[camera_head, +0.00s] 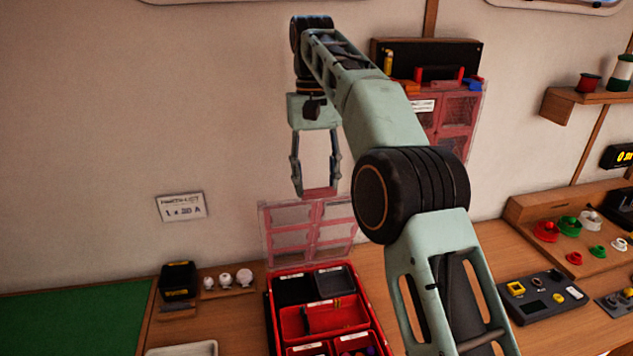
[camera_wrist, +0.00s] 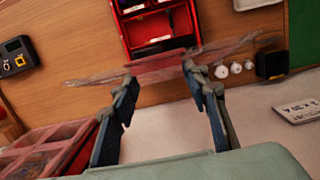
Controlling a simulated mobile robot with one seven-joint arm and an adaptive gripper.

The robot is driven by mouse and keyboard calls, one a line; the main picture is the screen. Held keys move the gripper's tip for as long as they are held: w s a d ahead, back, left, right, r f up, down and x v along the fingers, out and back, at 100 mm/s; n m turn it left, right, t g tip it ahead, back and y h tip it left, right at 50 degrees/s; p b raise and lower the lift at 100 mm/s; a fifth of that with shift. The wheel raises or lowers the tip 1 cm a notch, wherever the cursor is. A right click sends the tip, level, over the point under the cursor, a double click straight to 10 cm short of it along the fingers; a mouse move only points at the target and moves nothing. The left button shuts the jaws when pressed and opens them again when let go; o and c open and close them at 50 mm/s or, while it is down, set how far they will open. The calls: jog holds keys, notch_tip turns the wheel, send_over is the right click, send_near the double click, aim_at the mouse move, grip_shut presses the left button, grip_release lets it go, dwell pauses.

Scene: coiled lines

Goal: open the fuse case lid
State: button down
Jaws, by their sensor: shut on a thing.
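The fuse case (camera_head: 322,318) is a red box with several compartments on the wooden bench, and its inside shows. Its clear, red-framed lid (camera_head: 313,230) stands raised, roughly upright, at the back of the case. My gripper (camera_head: 318,190) is above the lid, pointing down, with its fingers on the pink tab at the lid's top edge. In the wrist view my gripper (camera_wrist: 160,75) is shut on the lid (camera_wrist: 120,76), seen nearly edge-on, with the case (camera_wrist: 158,28) beyond it. The fingers hide part of the lid edge.
A similar red-framed clear panel (camera_head: 460,118) is near the wall behind my arm. A black box (camera_head: 178,280) and white knobs (camera_head: 225,280) stand left of the case. A green mat (camera_head: 75,320) lies far left. A dark control box (camera_head: 543,297) is right.

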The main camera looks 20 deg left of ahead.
jog(key=shift+w+f, duration=0.1)
jog(key=shift+f, duration=0.2)
jog(key=c, duration=1.5)
grip_release()
jog(key=o, duration=0.5)
jog(key=shift+w+a+f, duration=0.1)
jog(key=shift+w+a, duration=0.1)
jog(key=shift+w, duration=0.1)
jog(key=shift+o, duration=0.9)
jog(key=shift+s, duration=0.1)
jog(key=shift+s+d+r, duration=0.15)
jog(key=shift+s+r, duration=0.05)
